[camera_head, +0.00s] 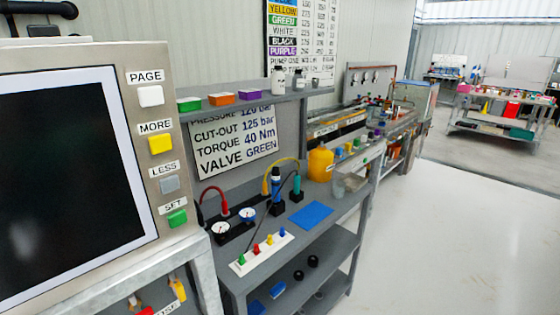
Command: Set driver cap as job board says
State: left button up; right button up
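The job board (235,140) is on the wall behind the bench, its top line partly cut off. It reads CUT-OUT 125 bar, TORQUE 40 Nm and VALVE GREEN, with a pressure line of about 120 bar above. A control panel (175,75) stands close at the left with a dark, blank screen (65,180). Its buttons are the white PAGE (151,96), yellow MORE (160,143), grey LESS (169,184) and green SET (177,217). A blue and black upright tool (276,185), possibly the driver, stands on the bench. Neither of my grippers is in view.
The grey bench (262,276) holds a gauge block (236,227), a white strip with coloured knobs (262,252), a blue mat (311,215) and a yellow container (320,164). A shelf (330,91) above carries coloured boxes. The floor (450,240) at the right is clear.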

aim_at(275, 170)
jog(key=i+l, duration=0.2)
jog(key=l, duration=0.15)
jog(key=i+l+u, duration=0.1)
jog(key=i+l, duration=0.35)
jog(key=l, duration=0.3)
jog(key=i+l+u, duration=0.1)
jog(key=l, duration=0.25)
jog(key=i+l, duration=0.3)
jog(key=l+u, duration=0.05)
jog(key=l, duration=0.05)
